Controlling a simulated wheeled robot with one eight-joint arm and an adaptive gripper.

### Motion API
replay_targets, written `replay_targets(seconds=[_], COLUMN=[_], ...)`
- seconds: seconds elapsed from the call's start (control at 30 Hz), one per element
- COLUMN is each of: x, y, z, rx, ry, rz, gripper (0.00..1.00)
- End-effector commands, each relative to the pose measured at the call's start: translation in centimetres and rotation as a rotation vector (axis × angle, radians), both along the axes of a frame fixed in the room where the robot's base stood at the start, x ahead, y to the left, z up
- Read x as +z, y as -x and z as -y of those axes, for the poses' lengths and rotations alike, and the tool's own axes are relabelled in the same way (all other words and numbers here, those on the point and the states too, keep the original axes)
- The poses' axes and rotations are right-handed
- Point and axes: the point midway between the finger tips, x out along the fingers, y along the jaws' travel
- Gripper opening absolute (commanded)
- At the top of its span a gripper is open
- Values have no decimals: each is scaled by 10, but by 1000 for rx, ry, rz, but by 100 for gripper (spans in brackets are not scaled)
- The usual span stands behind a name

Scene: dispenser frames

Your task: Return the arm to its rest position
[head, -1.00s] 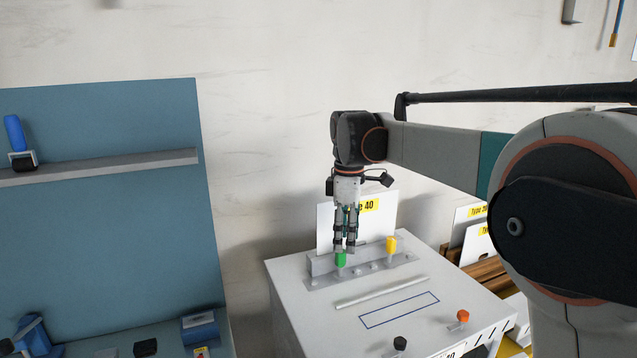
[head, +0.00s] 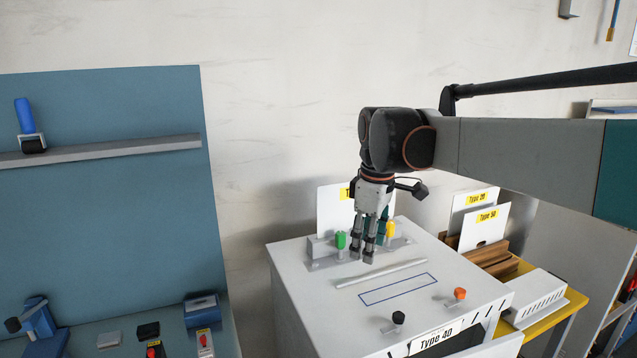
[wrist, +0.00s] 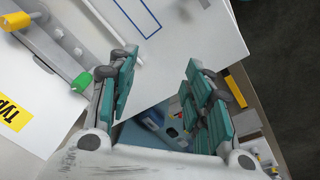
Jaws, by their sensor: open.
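My gripper (head: 367,256) is open and empty in the head view, pointing down above the white Type 40 dispenser (head: 300,275). Its fingers hang in front of the metal bracket with the green knob (head: 340,240) and the yellow knob (head: 391,230). The fingers look clear of both knobs. In the wrist view my gripper (wrist: 165,70) has its teal finger pads spread wide with nothing between them. The green knob (wrist: 82,82) and yellow knob (wrist: 15,21) lie to the left of the fingers there.
An orange knob (head: 460,294) and a black knob (head: 398,317) are on the dispenser's front part. Type 20 and Type 50 plates (head: 484,229) stand to the right. A blue panel (head: 100,230) with tools stands at left. The space above the dispenser's front is free.

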Motion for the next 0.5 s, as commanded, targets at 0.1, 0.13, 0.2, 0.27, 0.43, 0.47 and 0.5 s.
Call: replay_targets(seconds=[0.1, 0.13, 0.2, 0.27, 0.43, 0.47, 0.5], x=[-17, -21, -32, -42, -76, -83, -93], y=[31, 39, 58, 74, 121, 129, 140], z=[16, 20, 29, 36, 55, 58, 62], rx=[-111, -144, -220, -286, -467, -499, -540], ry=[-22, -30, -48, -66, -123, -134, -149], rz=[48, 62, 96, 124, 202, 215, 234], gripper=[46, 46, 46, 46, 46, 46, 46])
